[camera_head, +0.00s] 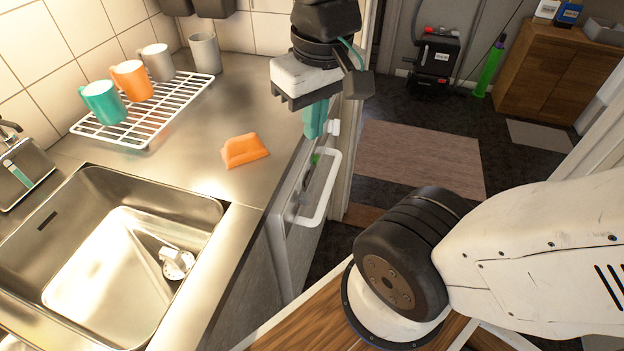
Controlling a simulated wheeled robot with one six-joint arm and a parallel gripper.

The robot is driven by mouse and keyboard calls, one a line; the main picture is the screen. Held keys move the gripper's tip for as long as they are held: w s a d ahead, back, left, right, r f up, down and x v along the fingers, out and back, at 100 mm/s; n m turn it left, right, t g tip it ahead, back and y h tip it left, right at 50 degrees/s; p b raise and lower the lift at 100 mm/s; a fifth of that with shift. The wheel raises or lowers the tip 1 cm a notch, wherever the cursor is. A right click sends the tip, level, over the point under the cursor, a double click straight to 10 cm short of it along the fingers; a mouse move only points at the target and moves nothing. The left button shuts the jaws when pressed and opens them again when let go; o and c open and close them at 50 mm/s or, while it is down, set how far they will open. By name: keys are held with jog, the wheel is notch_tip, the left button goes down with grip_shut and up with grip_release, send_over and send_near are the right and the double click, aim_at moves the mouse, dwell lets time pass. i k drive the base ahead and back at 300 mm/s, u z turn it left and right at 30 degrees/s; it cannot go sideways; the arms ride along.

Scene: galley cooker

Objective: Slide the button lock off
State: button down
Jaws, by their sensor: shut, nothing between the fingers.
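My gripper (315,120) hangs above the right end of the steel counter, with its teal fingers together and pointing down. Nothing shows between them. A small green spot (315,160) shows lower on the front, behind the white bar handle (331,190). I cannot tell whether the fingertips touch anything. The gripper partly hides the top of the front.
An orange cloth or sponge (245,150) lies on the counter. A white rack (150,115) holds several mugs behind it. A rug (420,158) lies on the floor at right, and the wooden cabinet (557,75) stands farther back.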

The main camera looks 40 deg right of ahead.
aim_at(304, 198)
jog(key=k, duration=1)
jog(key=z, duration=0.85)
jog(key=i, duration=0.75)
jog(key=u, duration=0.8)
